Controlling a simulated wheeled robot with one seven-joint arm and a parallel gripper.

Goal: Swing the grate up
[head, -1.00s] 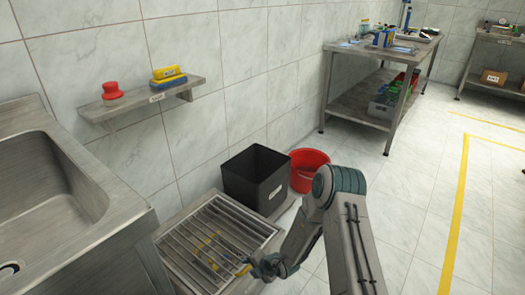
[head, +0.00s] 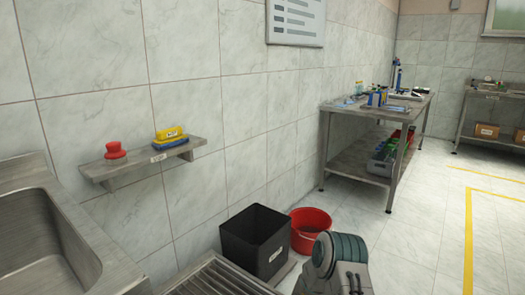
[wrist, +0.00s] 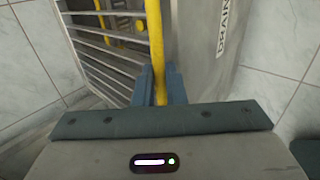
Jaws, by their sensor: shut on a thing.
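The metal grate (head: 215,278) shows only in part at the bottom of the head view, beside the sink. In the wrist view its parallel bars (wrist: 100,42) fill the upper left. A yellow bar (wrist: 157,45), which looks like the grate's handle, runs down from the top of that view. My gripper (wrist: 159,88) is shut on this yellow bar, with a blue finger on each side of it. The head view does not show my gripper. I cannot tell how far the grate is tilted.
A black bin (head: 255,240) and a red bucket (head: 309,228) stand just beyond the grate, by the wall. Floor (head: 420,235) is clear on the right.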

